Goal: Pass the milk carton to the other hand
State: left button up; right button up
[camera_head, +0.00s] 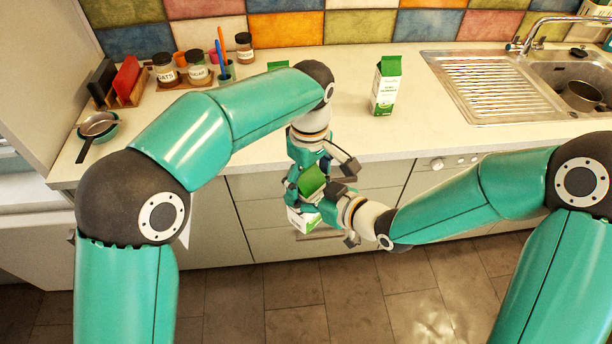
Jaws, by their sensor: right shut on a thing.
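A milk carton with a green top (312,182) and a white lower part (303,220) hangs in the air in front of the counter, where my two grippers meet. My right gripper (322,204) comes in from the right and is shut on the carton. My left gripper (322,170) points down from above, close to the carton's top, with its dark fingers spread. The grippers hide much of the carton's middle. A second green-and-white carton (386,88) stands upright on the counter, apart from both grippers.
The counter (440,138) holds jars (197,70), a cup with pens (226,70), a rack with red and dark boards (127,80) and a pan (98,125) at left. A sink with a pot (582,96) lies at right. Open floor (400,290) lies below the grippers.

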pick_arm(q)
jog(key=shift+d, duration=0.15)
jog(key=c, duration=1)
pick_arm(e)
jog(key=shift+s+a+r, duration=0.1)
jog(key=shift+a+r, duration=0.1)
jog(key=shift+a, duration=0.05)
pick_arm(q)
jog(key=shift+w, duration=0.1)
grip_shut()
pick_arm(e)
jog(key=o, duration=1.7)
jog(key=shift+o, duration=0.2)
